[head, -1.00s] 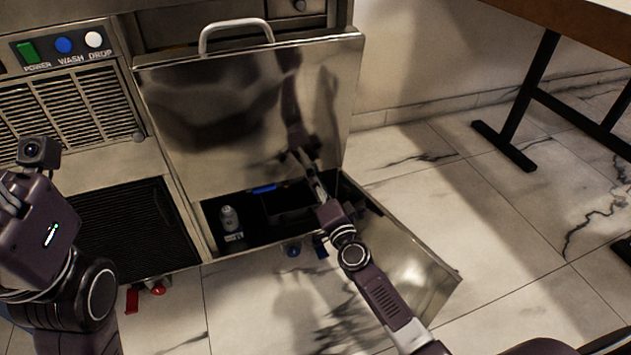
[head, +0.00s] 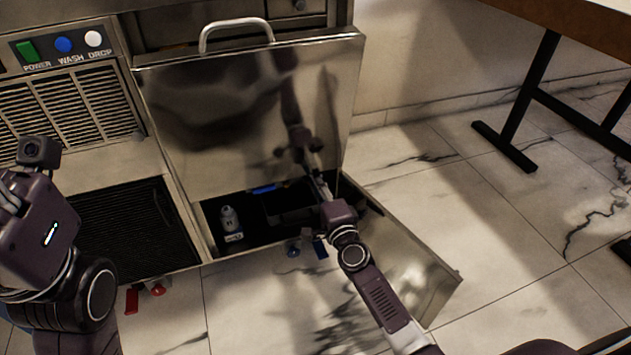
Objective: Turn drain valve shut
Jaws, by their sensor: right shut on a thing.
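No label shows which is the drain valve.
A steel lid (head: 235,120) with a handle stands raised behind the compartment and mirrors my arm. A small white bottle (head: 229,220) and a blue item (head: 264,189) are inside the compartment. A dark grate (head: 120,225) lies left. The tiled floor at right is clear up to a table leg (head: 540,75).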

